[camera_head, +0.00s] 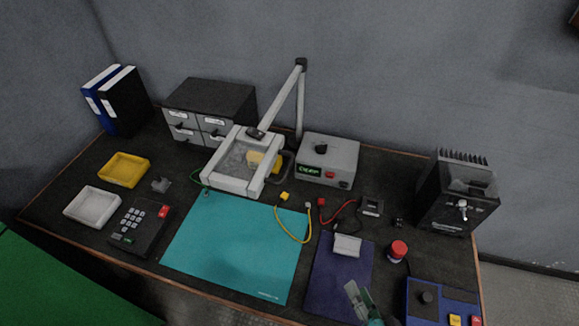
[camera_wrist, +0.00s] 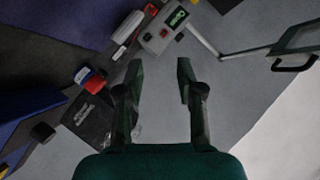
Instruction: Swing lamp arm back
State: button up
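The lamp's grey jointed arm (camera_head: 281,101) rises from behind the desk and bends down at a dark elbow. It ends in a square-framed lamp head (camera_head: 216,183) that hangs over the back of the teal mat. In the wrist view, the lamp arm (camera_wrist: 245,52) and part of the lamp head (camera_wrist: 297,38) show at the upper right. My gripper (camera_head: 356,296) is at the front of the desk near the purple mat, well apart from the lamp. In the wrist view, my gripper (camera_wrist: 160,68) is open with nothing between its fingers.
A grey box with a green display (camera_head: 327,161) stands right of the lamp head. A drawer unit (camera_head: 232,97) stands behind it. A black finned device (camera_head: 455,195) and a red-capped jar (camera_head: 397,251) are at the right. The teal mat (camera_head: 235,250) is mostly clear.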

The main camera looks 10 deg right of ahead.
jog(key=w+a+r+m+y, duration=0.1)
jog(key=w+a+r+y, duration=0.2)
jog(key=w, duration=0.4)
jog(key=n+g+y, duration=0.3)
jog(key=g+y, duration=0.2)
jog(key=y, duration=0.4)
send_near(288, 167)
jog(key=x, duration=1)
jog(key=shift+f, duration=0.3)
grip_shut()
